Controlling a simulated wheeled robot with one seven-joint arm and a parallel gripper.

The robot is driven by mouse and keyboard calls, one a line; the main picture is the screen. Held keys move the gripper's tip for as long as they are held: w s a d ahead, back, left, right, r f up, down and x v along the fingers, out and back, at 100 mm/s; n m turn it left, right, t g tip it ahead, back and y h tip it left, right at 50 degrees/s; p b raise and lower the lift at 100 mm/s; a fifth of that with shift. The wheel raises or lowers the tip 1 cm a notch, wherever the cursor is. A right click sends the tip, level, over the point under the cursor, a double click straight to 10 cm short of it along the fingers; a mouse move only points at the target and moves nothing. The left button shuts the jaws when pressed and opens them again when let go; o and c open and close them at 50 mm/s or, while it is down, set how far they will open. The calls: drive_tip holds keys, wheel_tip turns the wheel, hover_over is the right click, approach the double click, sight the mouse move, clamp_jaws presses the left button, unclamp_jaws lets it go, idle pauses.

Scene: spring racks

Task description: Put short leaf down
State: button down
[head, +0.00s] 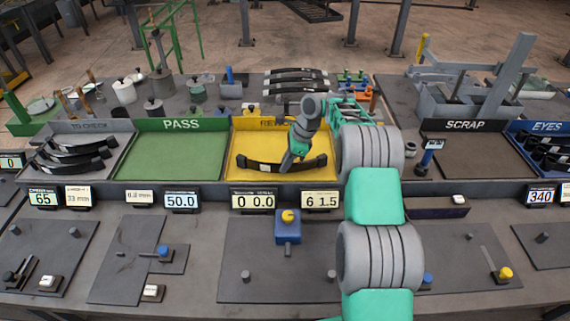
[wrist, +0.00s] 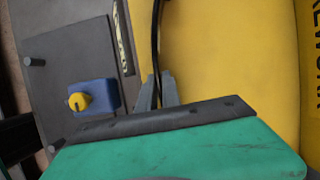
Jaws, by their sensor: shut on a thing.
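A black curved leaf (head: 258,165) with a small pale label is at the front of the yellow REWORK tray (head: 318,173). My gripper (head: 288,163) reaches down into this tray and is shut on the leaf, right of its middle. In the wrist view the leaf (wrist: 156,45) shows as a thin dark strip, edge-on, between my two grey fingertips (wrist: 157,92). The yellow tray floor (wrist: 220,60) lies beyond it. I cannot tell whether the leaf touches the floor or hangs just above it.
The green PASS tray (head: 175,155) to the left is empty. Several black leaves (head: 75,155) lie in the grey TO CHECK tray. The brown SCRAP tray (head: 475,155) is right of my arm. A blue box with a yellow knob (head: 288,228) stands in front.

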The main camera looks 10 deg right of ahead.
drive_tip(key=shift+r, duration=0.15)
drive_tip(key=c, duration=2)
unclamp_jaws()
drive_tip(key=shift+f, duration=0.25)
drive_tip(key=o, duration=0.5)
drive_tip(key=shift+c, duration=0.2)
drive_tip(key=shift+r, duration=0.1)
